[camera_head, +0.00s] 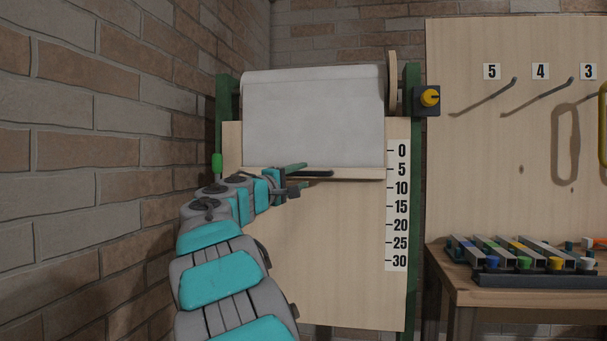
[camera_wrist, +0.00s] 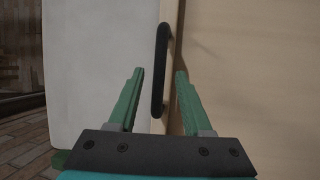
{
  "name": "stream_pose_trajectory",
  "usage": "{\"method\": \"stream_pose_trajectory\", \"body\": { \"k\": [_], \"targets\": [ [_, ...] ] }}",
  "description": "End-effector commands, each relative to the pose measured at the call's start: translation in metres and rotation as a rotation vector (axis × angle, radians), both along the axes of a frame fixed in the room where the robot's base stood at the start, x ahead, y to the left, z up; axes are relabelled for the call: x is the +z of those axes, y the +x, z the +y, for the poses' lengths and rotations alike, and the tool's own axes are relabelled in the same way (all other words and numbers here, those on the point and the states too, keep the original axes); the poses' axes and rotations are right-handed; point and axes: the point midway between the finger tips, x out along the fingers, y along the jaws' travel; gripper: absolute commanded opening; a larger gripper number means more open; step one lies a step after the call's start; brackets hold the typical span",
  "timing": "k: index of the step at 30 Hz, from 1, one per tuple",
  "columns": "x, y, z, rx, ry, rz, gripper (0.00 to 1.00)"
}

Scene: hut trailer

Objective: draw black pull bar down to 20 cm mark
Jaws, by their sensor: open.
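The black pull bar (camera_head: 318,174) is a short dark handle on the pale wooden strip at the bottom edge of a white sheet (camera_head: 315,115). The strip lies just below the 5 mark on the printed scale (camera_head: 397,205), which runs from 0 to 30. My gripper (camera_head: 300,178) is at the left end of the bar in the head view, with its green fingers apart. In the wrist view the black bar (camera_wrist: 161,70) appears between the two open fingers of my gripper (camera_wrist: 160,76), not clamped. Whether a finger touches it cannot be told.
A green-posted frame (camera_head: 411,100) holds the roller and backing board (camera_head: 310,260). A yellow knob (camera_head: 429,98) sits at its upper right. A brick wall (camera_head: 100,130) is close on the left. A workbench (camera_head: 520,296) with a tray stands at right. The board below the strip is clear.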

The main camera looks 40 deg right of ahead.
Motion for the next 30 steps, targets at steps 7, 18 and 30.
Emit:
{"method": "stream_pose_trajectory", "body": {
  "k": [7,18,30],
  "targets": [
    [0.006,0.007,-0.025,0.001,0.001,-0.003,0.50],
    [0.006,0.009,-0.029,0.000,0.000,-0.001,0.47],
    [0.006,0.009,-0.029,0.000,0.000,-0.001,0.02]
  ]
}}
